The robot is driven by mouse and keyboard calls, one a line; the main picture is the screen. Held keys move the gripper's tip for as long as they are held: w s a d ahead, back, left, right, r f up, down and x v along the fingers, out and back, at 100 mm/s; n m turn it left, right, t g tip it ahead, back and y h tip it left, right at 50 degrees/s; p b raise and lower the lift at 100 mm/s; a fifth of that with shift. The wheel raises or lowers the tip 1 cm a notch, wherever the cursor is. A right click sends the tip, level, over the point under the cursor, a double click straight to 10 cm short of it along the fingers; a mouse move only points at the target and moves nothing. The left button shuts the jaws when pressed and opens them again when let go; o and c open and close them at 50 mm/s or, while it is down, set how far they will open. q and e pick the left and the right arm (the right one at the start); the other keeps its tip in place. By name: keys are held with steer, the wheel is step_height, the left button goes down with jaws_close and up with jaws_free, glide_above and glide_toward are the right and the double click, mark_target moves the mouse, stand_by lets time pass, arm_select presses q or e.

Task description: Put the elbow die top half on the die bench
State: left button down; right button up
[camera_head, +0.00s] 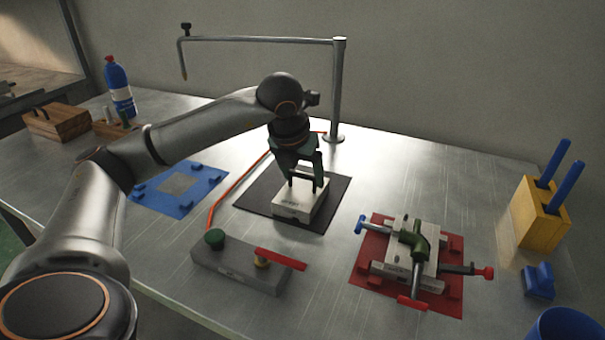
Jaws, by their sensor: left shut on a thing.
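My left gripper (306,178) points down in the middle of the table, shut on the dark handle of a pale block, which looks like the elbow die top half (299,204). The block is level over a black mat (258,199); I cannot tell whether it touches the mat. To the right, a red mat (371,263) carries a pale die half (394,250) with a green elbow (419,243) on it and rods sticking out. Left of the black mat is a blue plate (157,203) with raised stops. No label shows which is the die bench. My right gripper is not in view.
A metal post (338,90) with a long arm stands behind the black mat. A grey control bar (238,266) with a green knob and a red lever lies in front. A yellow block (537,215) with blue handles is at right; a blue bottle (120,90) is back left.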

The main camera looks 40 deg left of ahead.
mark_target(295, 201)
arm_select(q)
steer(key=shift+r, duration=0.1)
jaws_free()
steer(key=shift+s+d+r, duration=0.1)
steer(key=shift+r, duration=0.25)
steer(key=p+v, duration=0.1)
steer(key=v, duration=1)
steer(key=shift+p, duration=0.4)
